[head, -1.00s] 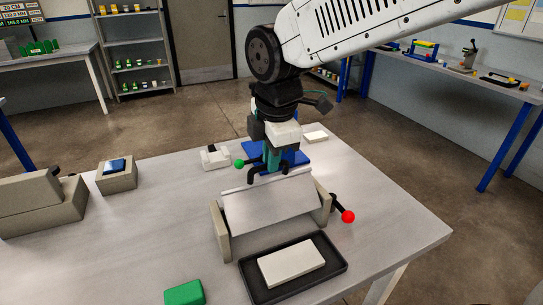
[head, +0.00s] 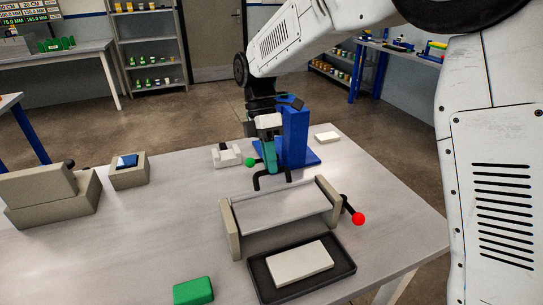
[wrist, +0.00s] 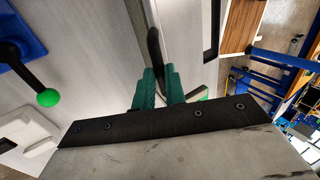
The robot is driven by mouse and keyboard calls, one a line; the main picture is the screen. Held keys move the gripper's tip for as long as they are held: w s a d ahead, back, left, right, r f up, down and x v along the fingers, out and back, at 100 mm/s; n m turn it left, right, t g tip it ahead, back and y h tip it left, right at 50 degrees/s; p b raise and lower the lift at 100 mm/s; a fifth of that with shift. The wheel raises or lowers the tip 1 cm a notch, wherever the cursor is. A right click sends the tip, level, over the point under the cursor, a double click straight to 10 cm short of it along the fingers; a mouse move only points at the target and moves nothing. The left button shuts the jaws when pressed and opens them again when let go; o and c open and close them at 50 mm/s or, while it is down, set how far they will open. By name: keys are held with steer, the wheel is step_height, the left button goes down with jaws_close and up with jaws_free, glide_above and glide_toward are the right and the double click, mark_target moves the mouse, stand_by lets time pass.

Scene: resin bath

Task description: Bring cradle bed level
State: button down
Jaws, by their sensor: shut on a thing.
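The cradle has two beige end plates (head: 328,201) with a pale bed (head: 287,206) slung between them. The bed's top face shows as a narrow band, and it looks close to flat, though I cannot tell whether it is exactly level. A black bent handle (head: 257,184) stands at the bed's far edge. My gripper (head: 270,168), with teal fingers, is shut on this handle. In the wrist view the fingers (wrist: 157,80) close around the black handle (wrist: 155,48). A black lever with a red ball (head: 359,219) sticks out from the cradle's right end.
A blue stand (head: 296,138) and a green ball (head: 251,162) are close behind my gripper. A black tray (head: 342,271) with a pale slab (head: 300,262) lies in front of the cradle. A green block (head: 193,292) lies front left. Beige blocks (head: 50,205) stand left.

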steer(key=shift+w+f, duration=0.1)
steer(key=shift+f, duration=0.3)
steer(key=shift+w+f, duration=0.1)
steer(key=c, duration=1.5)
jaws_free()
steer(key=shift+w+a+f, duration=0.1)
steer(key=shift+w, duration=0.05)
steer(key=shift+o, duration=0.2)
steer(key=shift+r, duration=0.2)
steer(key=v, duration=0.7)
steer(key=shift+r, duration=0.3)
steer(key=shift+a, duration=0.1)
